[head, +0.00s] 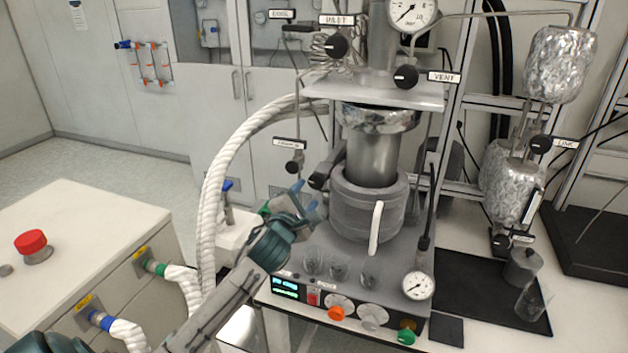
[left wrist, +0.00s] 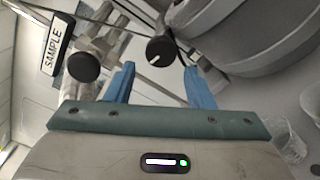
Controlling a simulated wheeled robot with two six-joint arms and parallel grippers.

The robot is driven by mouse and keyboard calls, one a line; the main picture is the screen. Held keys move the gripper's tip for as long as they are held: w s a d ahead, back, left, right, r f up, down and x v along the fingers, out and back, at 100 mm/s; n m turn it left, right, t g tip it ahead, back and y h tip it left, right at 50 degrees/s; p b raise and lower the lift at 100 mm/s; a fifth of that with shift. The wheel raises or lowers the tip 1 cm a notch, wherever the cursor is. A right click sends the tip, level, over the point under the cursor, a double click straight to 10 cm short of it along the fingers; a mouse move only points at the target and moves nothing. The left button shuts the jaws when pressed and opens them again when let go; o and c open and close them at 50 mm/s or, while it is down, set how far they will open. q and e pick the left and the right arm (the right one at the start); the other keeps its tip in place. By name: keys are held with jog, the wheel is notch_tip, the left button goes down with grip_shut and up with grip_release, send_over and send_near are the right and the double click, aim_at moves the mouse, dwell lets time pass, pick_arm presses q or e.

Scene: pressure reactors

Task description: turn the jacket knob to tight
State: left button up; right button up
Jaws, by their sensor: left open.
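The grey jacket (head: 369,210) wraps the lower part of the steel reactor vessel. A black knob (head: 318,181) sits at the jacket's left side. It shows in the left wrist view as a round black knob (left wrist: 161,49) with a white pointer line slanting toward lower left. My left gripper (head: 308,203) is open and close to this knob. In the left wrist view its blue fingers (left wrist: 160,84) stand on either side of the knob's line, with the knob just beyond the tips. Nothing shows between the fingers. My right gripper is not in view.
The SAMPLE valve knob (head: 292,168) is close to the left gripper and shows in the left wrist view (left wrist: 83,67). A white hose (head: 216,180) arches behind my left arm. Glass beakers (head: 339,268) stand in front of the jacket. A control panel (head: 330,303) is below.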

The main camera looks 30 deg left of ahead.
aim_at(316, 183)
pick_arm(q)
jog(key=x, duration=0.1)
jog(key=p+x, duration=0.1)
jog(key=x, duration=0.2)
jog(key=shift+w+d+r+p, duration=0.15)
jog(key=shift+w+d+p, duration=0.05)
jog(key=shift+d+p, duration=0.1)
jog(key=shift+w+a, duration=0.25)
jog(key=shift+w, duration=0.15)
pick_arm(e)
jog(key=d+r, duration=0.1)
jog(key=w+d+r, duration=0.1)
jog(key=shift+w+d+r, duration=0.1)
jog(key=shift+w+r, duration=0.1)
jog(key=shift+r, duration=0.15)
